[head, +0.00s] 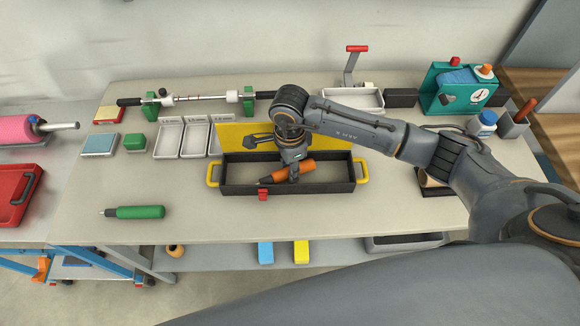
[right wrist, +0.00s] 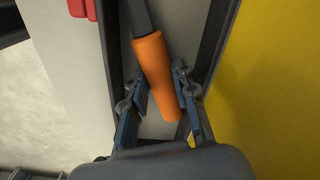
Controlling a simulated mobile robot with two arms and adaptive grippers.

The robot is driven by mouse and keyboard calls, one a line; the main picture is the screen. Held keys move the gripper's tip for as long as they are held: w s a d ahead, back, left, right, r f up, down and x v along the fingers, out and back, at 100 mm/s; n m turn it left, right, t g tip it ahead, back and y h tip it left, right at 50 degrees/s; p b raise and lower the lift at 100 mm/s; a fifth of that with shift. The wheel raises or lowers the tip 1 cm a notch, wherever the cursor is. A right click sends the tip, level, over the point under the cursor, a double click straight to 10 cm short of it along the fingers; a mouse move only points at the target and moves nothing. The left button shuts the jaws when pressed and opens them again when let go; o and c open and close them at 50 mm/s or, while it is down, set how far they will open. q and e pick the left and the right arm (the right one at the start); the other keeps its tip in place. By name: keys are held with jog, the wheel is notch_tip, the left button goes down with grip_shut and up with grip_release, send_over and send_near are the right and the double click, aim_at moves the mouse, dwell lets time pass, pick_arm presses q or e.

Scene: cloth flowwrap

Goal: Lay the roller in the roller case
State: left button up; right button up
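A long bar with white ends, red marks and black grips (head: 205,98) rests across two green stands at the back of the table; it looks like the roller. A long black case with yellow handles (head: 335,186) stands open at the middle front. My right gripper (head: 290,168) reaches down into this case. An orange-handled tool with a dark shaft (head: 301,166) is there, its handle (right wrist: 156,75) lying at a slant between the fingers (right wrist: 161,92) in the right wrist view. I cannot tell whether the fingers press on it. My left gripper is out of view.
A yellow panel (head: 233,136) stands behind the case, with a small red block (head: 263,195) at its front. White trays (head: 168,139) are behind left. A green-handled tool (head: 140,212) lies front left. A pink roll (head: 15,130) is far left. The front left table is mostly clear.

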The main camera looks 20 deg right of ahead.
jog(key=shift+o, duration=0.3)
jog(key=shift+r, duration=0.1)
jog(key=shift+r+p, duration=0.15)
jog(key=shift+p, duration=0.15)
jog(key=shift+r+p, duration=0.45)
notch_tip(320, 180, up, 12)
jog(key=b, duration=0.3)
jog(key=shift+f, duration=0.15)
